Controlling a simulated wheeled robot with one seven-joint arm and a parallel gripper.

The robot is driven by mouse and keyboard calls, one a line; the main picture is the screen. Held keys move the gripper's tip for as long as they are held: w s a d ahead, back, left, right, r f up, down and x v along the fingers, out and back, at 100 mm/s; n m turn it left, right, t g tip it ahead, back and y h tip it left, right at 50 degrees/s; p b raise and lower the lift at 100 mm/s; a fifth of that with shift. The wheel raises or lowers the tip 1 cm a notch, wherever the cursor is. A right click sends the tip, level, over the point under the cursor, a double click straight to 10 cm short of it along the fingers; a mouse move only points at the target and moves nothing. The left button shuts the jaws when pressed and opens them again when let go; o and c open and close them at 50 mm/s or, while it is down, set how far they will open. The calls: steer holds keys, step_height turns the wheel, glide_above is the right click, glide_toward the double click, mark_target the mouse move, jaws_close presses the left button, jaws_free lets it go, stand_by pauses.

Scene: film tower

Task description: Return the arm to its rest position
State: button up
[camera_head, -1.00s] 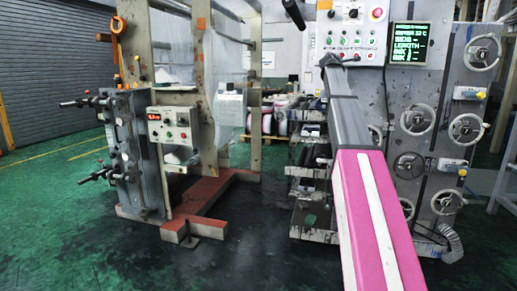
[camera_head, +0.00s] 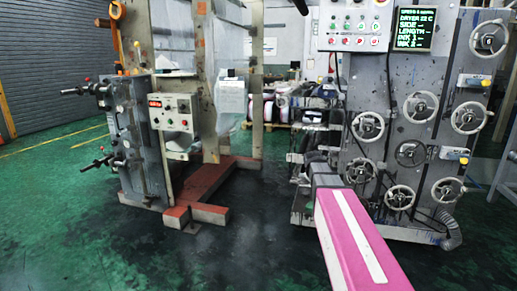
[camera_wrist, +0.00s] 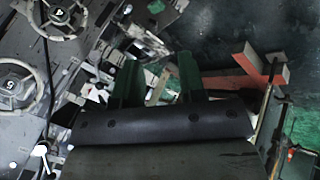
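My arm shows in the head view as a pink link (camera_head: 362,245) with a white stripe, ending in a short grey part (camera_head: 322,178) low in front of the machine. My gripper is hidden in that view. In the wrist view my gripper (camera_wrist: 160,78) has two dark green fingers standing apart. Nothing is seen held between them; floor and machine parts show through the gap. The gripper's dark body fills the bottom of the wrist view.
A grey machine with handwheels (camera_head: 421,107) and a control panel (camera_head: 355,25) stands behind the arm at right. A metal frame with a control box (camera_head: 173,111) and red-brown floor beams (camera_head: 208,182) stands left of centre. Green floor (camera_head: 60,220) is open at the left front.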

steer(key=s+a+f+m+g+y, duration=0.1)
steer(key=s+a+f+m+g, duration=0.2)
steer(key=s+f, duration=0.6)
steer(key=s+a+f+m+g+y, duration=0.2)
steer(key=s+a+f, duration=0.3)
steer(key=s+f, duration=0.5)
steer(key=s+m+g, duration=0.1)
steer(key=s, duration=0.6)
steer(key=shift+s, duration=0.15)
steer(key=shift+a, duration=0.1)
stand_by(0.9)
